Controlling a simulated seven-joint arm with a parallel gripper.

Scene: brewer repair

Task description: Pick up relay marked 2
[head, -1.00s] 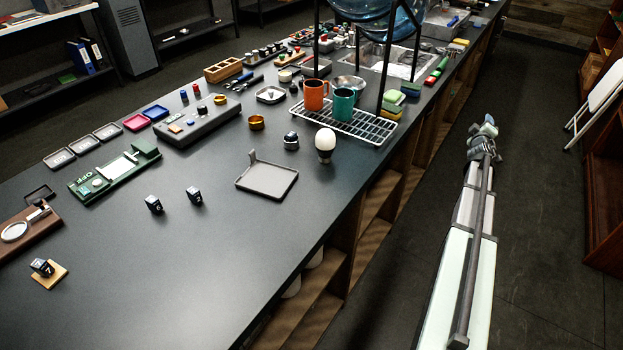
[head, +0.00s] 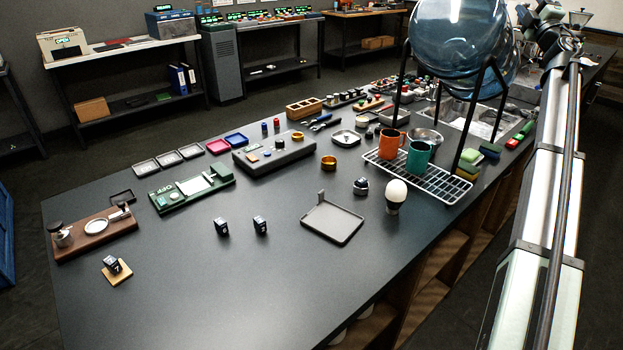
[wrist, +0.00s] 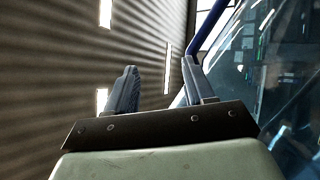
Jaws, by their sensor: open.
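Two small dark cubes with pale marks, which look like relays, stand apart on the front half of the black bench: a left one (head: 221,227) and a right one (head: 260,225). A third dark cube (head: 111,263) sits on a small wooden pad at the front left. Their marks are too small to read surely, so I cannot tell which is relay 2. My gripper shows in the wrist view (wrist: 157,85) with its two fingers apart and nothing between them. It points at a ribbed surface and is far from the cubes; my arm stretches up the right side of the head view.
A grey tray (head: 333,222), a white bulb-like thing (head: 396,194) and a wire rack (head: 440,187) with two mugs stand right of the cubes. A large blue bottle (head: 462,45) in a black stand rises behind. A green board (head: 192,190) lies behind left.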

